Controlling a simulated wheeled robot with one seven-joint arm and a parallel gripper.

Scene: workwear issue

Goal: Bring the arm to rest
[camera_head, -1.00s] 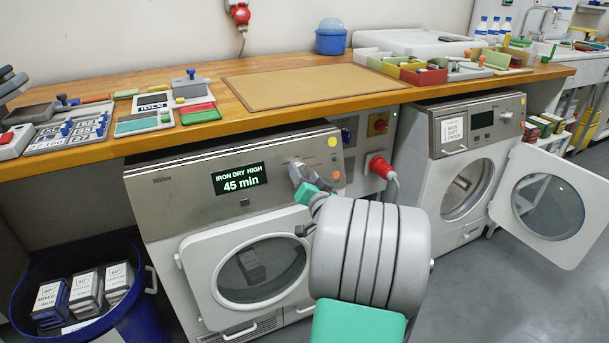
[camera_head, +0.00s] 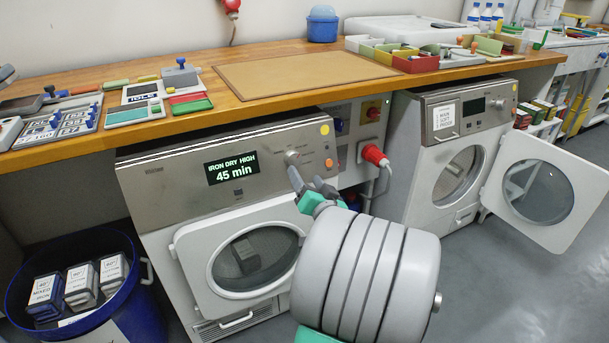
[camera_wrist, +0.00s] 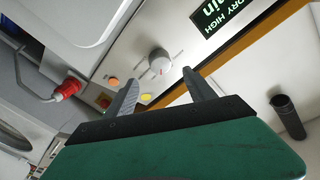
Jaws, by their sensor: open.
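My gripper (camera_head: 314,186) is in front of the left machine's control panel, its fingers pointing up toward the panel. In the wrist view my gripper (camera_wrist: 160,90) has its two fingers spread apart with nothing between them. The program knob (camera_wrist: 159,62) shows beyond the fingertips, apart from them. The left machine (camera_head: 160,180) has its round door closed, and its display (camera_head: 231,168) reads "IRON DRY HIGH 45 min". My arm's grey links hide part of the floor and the machine's right side.
A wooden worktop (camera_head: 290,106) runs above the machines. The right machine (camera_head: 440,116) has its door (camera_head: 540,192) swung open. A red plug (camera_head: 375,156) sticks out between the machines. A blue bin (camera_head: 130,315) with boxed packs stands at lower left.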

